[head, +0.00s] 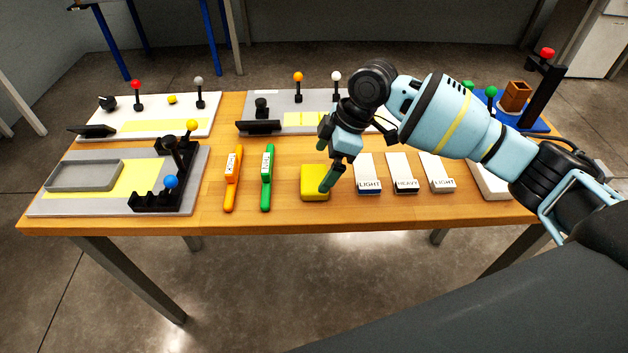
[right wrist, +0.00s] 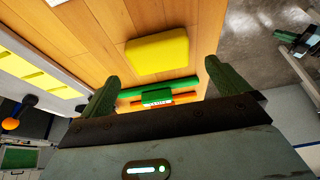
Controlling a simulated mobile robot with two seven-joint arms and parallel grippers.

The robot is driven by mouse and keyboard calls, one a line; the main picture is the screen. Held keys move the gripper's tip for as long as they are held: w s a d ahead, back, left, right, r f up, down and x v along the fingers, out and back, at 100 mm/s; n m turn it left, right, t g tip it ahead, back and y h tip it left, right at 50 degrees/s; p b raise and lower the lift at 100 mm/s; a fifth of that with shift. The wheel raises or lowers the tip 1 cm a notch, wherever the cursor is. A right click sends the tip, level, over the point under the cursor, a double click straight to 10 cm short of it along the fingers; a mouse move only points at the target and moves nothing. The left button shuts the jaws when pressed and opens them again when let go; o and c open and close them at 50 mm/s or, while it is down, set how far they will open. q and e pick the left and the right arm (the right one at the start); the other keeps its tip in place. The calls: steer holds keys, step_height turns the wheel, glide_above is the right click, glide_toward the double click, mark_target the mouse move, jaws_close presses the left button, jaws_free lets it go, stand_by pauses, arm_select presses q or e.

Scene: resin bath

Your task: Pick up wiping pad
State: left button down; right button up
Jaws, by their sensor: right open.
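The wiping pad looks to be the yellow block (head: 314,183) lying flat on the wooden table near its front edge, between the green tool and the white labelled blocks. My right gripper (head: 327,154) is over the table by the pad, and one green fingertip overlaps the pad's right side in the head view. In the right wrist view the pad (right wrist: 157,52) lies beyond the open, empty fingers (right wrist: 158,84). I cannot tell whether a finger touches it. My left gripper is not in view.
An orange tool (head: 232,178) and a green tool (head: 267,178) lie left of the pad. White blocks marked LIGHT (head: 368,172), HEAVY (head: 404,172) and LIGHT (head: 436,172) lie to the right. Lever stations (head: 150,117) stand behind, and a grey tray (head: 85,175) is far left.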

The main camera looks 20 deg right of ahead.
mark_target(316, 178)
steer(key=x, duration=0.5)
steer(key=shift+d, duration=0.1)
steer(key=c, duration=0.9)
steer(key=shift+r, duration=0.4)
steer(key=r, duration=0.2)
steer(key=shift+s+d+r, duration=0.15)
steer(key=shift+s+r, duration=0.1)
steer(key=shift+r, duration=0.15)
steer(key=s+d, duration=0.3)
steer(key=s, duration=0.4)
steer(key=s+d+r, duration=0.1)
steer(key=s+d, duration=0.2)
steer(key=s, duration=0.4)
steer(key=shift+r+p, duration=0.15)
steer(key=shift+p, duration=0.15)
